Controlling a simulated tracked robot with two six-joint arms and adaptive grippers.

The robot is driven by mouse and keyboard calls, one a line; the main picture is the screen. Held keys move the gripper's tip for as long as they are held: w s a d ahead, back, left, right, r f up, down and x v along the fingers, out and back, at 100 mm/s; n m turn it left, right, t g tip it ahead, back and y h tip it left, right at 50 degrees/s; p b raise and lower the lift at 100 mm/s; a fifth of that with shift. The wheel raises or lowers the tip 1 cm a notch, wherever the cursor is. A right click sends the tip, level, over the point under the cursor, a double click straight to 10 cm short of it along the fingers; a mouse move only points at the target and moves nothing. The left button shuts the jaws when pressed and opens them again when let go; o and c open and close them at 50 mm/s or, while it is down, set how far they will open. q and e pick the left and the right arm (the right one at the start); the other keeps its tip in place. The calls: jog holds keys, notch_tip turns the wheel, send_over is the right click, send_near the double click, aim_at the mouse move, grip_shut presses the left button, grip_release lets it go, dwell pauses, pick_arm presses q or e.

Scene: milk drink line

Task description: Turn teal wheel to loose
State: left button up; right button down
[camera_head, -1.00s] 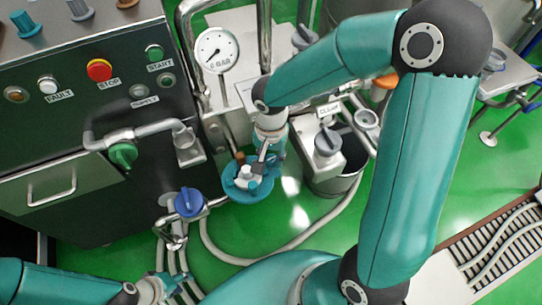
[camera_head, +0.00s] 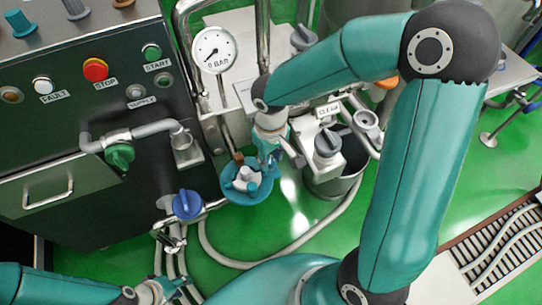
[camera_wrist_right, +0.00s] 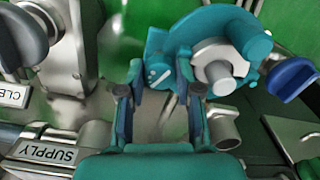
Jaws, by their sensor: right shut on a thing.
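The teal wheel (camera_head: 234,190) is at the middle of the head view, low beside the pipework, with a pale hub. It also shows at the upper right of the right wrist view (camera_wrist_right: 258,42). My right gripper (camera_head: 272,160) is at the wheel's upper right edge. In the right wrist view, its two fingers (camera_wrist_right: 160,80) stand apart on either side of a teal part of the wheel with a white mark. How far they grip it is partly hidden. My left gripper (camera_head: 166,288) is at the lower left, away from the wheel; its fingers are too small to read.
A blue handle (camera_head: 187,205) is left of the wheel, a green knob (camera_head: 120,156) further left. A grey knob (camera_head: 328,143) on a pale block is to the right, near a steel bucket (camera_head: 335,185). A gauge (camera_head: 215,51) stands behind. Hoses cross the green floor.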

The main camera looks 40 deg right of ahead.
aim_at(271, 159)
jog(key=n+p, duration=0.1)
jog(key=n, duration=0.4)
jog(key=shift+r+n, duration=0.1)
jog(key=shift+n, duration=0.2)
jog(key=n+p, duration=0.1)
jog(key=n, duration=0.5)
jog(key=shift+w+d+p, duration=0.1)
jog(key=shift+w+p, duration=0.05)
jog(key=shift+p, duration=0.25)
jog(key=c, duration=0.8)
grip_release()
notch_tip(271, 159, up, 12)
jog(key=shift+f, duration=0.1)
